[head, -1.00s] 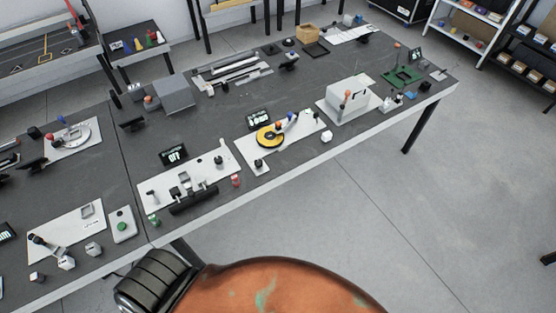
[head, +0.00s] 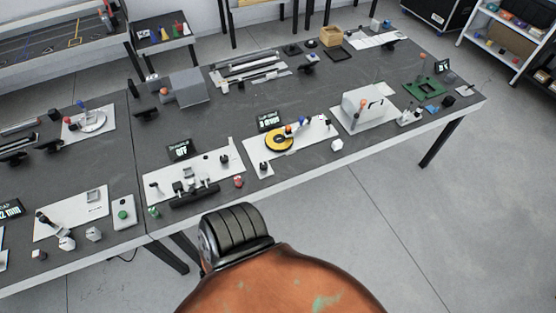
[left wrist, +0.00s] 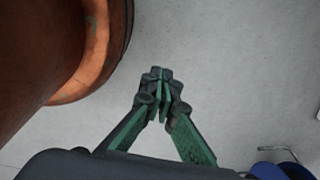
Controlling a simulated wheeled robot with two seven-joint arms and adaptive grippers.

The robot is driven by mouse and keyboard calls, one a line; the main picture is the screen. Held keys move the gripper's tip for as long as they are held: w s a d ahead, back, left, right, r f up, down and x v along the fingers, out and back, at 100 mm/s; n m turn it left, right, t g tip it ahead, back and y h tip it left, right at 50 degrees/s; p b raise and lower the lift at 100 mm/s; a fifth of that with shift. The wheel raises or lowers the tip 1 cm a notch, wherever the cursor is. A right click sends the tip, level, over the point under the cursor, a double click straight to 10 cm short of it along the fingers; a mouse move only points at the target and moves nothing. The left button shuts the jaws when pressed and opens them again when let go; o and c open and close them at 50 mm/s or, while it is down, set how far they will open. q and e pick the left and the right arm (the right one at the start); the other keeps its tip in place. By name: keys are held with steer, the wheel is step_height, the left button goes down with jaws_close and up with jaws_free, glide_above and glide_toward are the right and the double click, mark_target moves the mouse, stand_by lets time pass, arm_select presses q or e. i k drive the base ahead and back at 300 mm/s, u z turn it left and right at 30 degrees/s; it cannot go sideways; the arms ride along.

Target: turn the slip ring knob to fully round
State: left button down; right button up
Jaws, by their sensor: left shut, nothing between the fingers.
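A white plate with a yellow and black disc (head: 278,140) is near the front edge of the long table. It bears a small orange and blue part on top and looks like the slip ring station. A small display (head: 270,121) stands behind it. A black knob (head: 264,166) stands on a small white pad at its front left; its angle is too small to read. My left gripper (left wrist: 160,76) shows in the left wrist view, shut and empty over bare grey floor, away from the station. My right gripper is not in view.
A plate with a black roller (head: 195,195) lies left of the disc. A grey box unit (head: 366,108) with a lever stands to its right, and a small white block (head: 337,145) between. The dark table (head: 230,115) has free room behind; the floor (head: 400,220) in front is clear.

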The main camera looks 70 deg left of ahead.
mark_target(263, 165)
steer(key=u, duration=3.45)
